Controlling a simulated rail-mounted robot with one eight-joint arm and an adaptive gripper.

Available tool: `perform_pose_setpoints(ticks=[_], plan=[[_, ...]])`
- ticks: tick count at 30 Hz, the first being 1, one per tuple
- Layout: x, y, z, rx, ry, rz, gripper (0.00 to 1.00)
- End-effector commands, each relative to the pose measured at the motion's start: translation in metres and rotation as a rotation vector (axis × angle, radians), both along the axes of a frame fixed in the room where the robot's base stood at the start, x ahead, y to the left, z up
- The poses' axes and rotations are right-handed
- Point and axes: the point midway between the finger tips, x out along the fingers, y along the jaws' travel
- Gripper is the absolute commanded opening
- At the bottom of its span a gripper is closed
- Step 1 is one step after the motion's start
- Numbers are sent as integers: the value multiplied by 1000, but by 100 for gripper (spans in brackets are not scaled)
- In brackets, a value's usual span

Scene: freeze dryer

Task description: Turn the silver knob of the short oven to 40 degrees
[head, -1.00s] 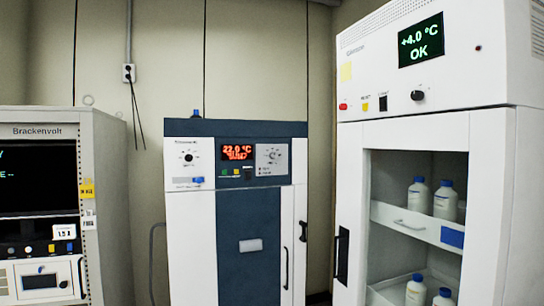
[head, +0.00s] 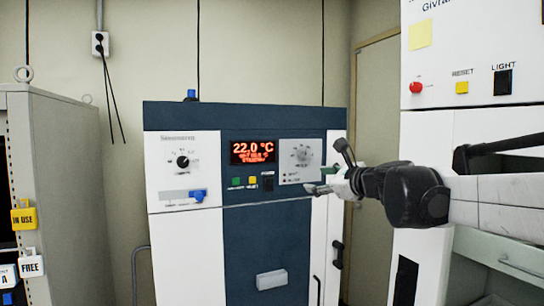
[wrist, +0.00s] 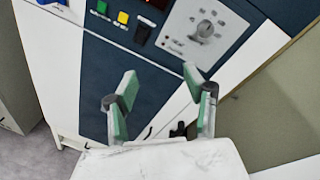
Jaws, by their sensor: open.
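The short oven (head: 265,228) is a dark blue and white cabinet with a red display (head: 254,151) reading 22.0 °C. Its silver knob (head: 301,154) sits on a light grey dial plate right of the display. The knob also shows in the wrist view (wrist: 206,28), near the top. My gripper (head: 328,172) is open and empty, to the right of and a little below the knob in the head view. In the wrist view my gripper's green-padded fingers (wrist: 158,84) are spread apart below the dial plate. I see no contact with the knob.
A black knob (head: 183,161) is on the oven's left panel. Green and yellow buttons (head: 252,181) and a black switch sit under the display. A tall white cabinet (head: 425,125) stands at the right, behind my arm. A grey rack (head: 60,190) stands at the left.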

Motion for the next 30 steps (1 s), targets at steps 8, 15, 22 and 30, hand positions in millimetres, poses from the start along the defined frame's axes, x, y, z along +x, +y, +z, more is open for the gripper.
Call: perform_pose_setpoints(ticks=[8,15,22,30], plan=[[59,-42,39,408,18,-107,47],[78,-42,43,454,20,-116,47],[112,-31,43,451,20,-114,47],[154,-17,43,450,20,-114,47]])
